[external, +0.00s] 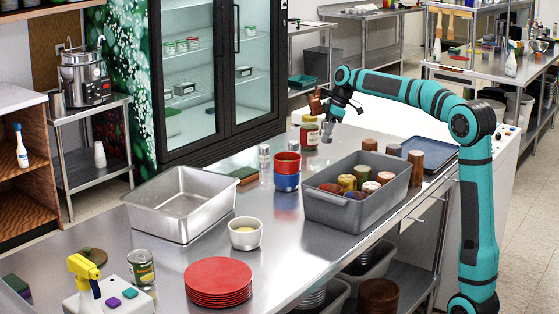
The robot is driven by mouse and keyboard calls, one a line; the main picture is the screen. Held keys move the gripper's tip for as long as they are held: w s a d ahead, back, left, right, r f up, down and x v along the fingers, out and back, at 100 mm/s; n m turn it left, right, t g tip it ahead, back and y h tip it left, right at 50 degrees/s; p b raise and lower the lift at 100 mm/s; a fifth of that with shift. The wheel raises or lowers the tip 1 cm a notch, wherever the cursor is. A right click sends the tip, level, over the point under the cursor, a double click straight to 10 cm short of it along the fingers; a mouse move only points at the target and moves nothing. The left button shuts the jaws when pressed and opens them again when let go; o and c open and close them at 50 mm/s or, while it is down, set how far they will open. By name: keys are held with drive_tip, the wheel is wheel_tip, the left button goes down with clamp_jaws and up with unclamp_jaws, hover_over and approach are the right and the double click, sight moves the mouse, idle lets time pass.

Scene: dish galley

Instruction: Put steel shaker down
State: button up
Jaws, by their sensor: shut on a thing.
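My gripper (331,108) is over the far part of the steel counter, at the end of my teal arm. It is shut on a small silvery cylinder, which appears to be the steel shaker (327,131).
A grey bin (345,211) with several cups stands in front of my gripper. Brown cups (416,167) and a dark blue tray (431,153) are to the right. Red and blue bowls (287,171), a steel pan (180,216) and red plates (218,279) are left. Bare counter shows between pan and bin.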

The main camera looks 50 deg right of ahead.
sight(325, 161)
wheel_tip(325, 161, down, 11)
drive_tip(key=shift+f, duration=0.2)
idle(0.5)
drive_tip(key=shift+f, duration=0.1)
drive_tip(key=o, duration=1)
drive_tip(key=v, duration=1.2)
drive_tip(key=shift+a, duration=0.15)
